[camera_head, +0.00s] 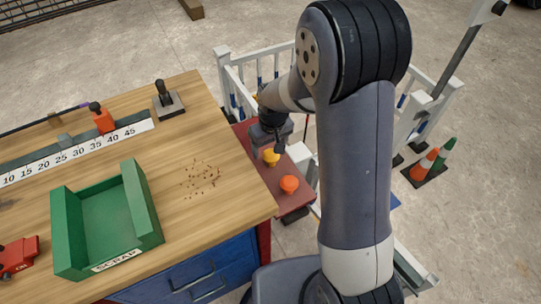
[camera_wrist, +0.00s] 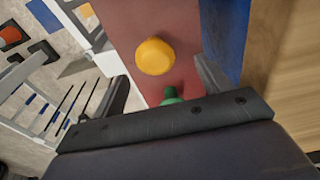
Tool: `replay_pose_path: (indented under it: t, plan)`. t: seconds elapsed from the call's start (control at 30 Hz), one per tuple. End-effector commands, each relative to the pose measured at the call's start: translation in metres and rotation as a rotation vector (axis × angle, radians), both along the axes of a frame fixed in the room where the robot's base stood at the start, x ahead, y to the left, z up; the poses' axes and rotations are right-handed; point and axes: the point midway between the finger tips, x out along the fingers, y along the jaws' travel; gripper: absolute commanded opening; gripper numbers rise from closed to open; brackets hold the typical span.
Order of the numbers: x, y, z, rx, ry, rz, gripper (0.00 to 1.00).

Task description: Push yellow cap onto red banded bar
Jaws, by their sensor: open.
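The yellow cap (camera_head: 271,157) stands on a narrow dark-red shelf (camera_head: 254,152) at the workbench's right edge. It also shows in the wrist view (camera_wrist: 155,56), round and near the top middle. My gripper (camera_head: 269,146) is open just above and behind the yellow cap. In the wrist view its fingers (camera_wrist: 161,73) are spread to either side, with nothing held between them. Thin dark bars (camera_wrist: 84,101) rise beside the shelf in the wrist view. A thin reddish mark (camera_head: 306,127) shows by the white fence, but I cannot tell whether it is the red banded bar.
An orange cap (camera_head: 289,184) stands nearer on the shelf; a green cap (camera_wrist: 172,97) is partly hidden by my gripper. A white fence (camera_head: 228,75) runs behind the shelf. The bench holds a green scrap tray (camera_head: 68,232). Cones (camera_head: 428,160) stand right.

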Motion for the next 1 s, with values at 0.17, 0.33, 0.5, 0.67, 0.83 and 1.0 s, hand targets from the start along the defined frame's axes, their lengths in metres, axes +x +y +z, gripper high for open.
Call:
replay_pose_path:
  t: [0.17,0.33,0.5,0.67,0.83,1.0]
  plan:
    - [0.0,-0.005,-0.024,-0.001,0.006,-0.003,0.73]
    - [0.002,-0.005,-0.045,0.0,0.004,-0.002,0.73]
    - [0.004,-0.005,-0.051,0.0,0.001,-0.001,0.73]
    - [0.004,-0.005,-0.051,0.0,0.0,-0.001,0.73]
    - [0.004,-0.005,-0.05,0.0,0.0,-0.001,0.59]
    - [0.004,-0.005,-0.05,0.0,0.001,-0.001,0.46]
